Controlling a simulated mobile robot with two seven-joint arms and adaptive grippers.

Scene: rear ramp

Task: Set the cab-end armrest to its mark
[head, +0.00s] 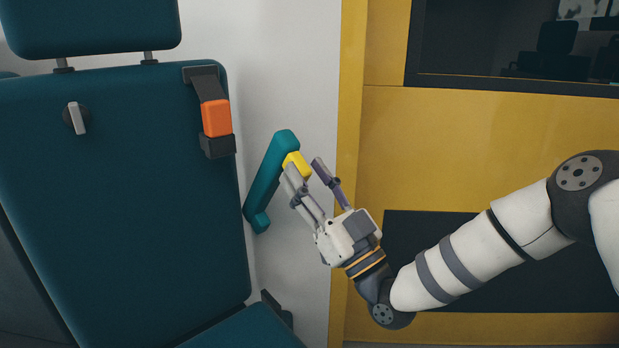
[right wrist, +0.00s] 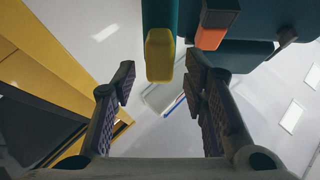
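The teal armrest (head: 266,185) stands up at a slant beside the seat back's right edge. Its yellow end piece (head: 298,163) points toward my right gripper (head: 305,172). In the right wrist view the yellow end piece (right wrist: 160,54) is seen between and just beyond the two spread fingertips, with the teal armrest (right wrist: 159,14) behind it. My right gripper is open and holds nothing. I cannot tell whether a finger touches the yellow piece. No mark for the armrest can be made out. My left gripper is not in view.
The teal seat back (head: 130,190) fills the left, with a headrest (head: 90,25), a grey knob (head: 76,118) and an orange buckle (head: 216,118) on a strap. A yellow wall panel (head: 480,140) with a dark window (head: 480,45) stands at right. The seat cushion (head: 245,328) lies below.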

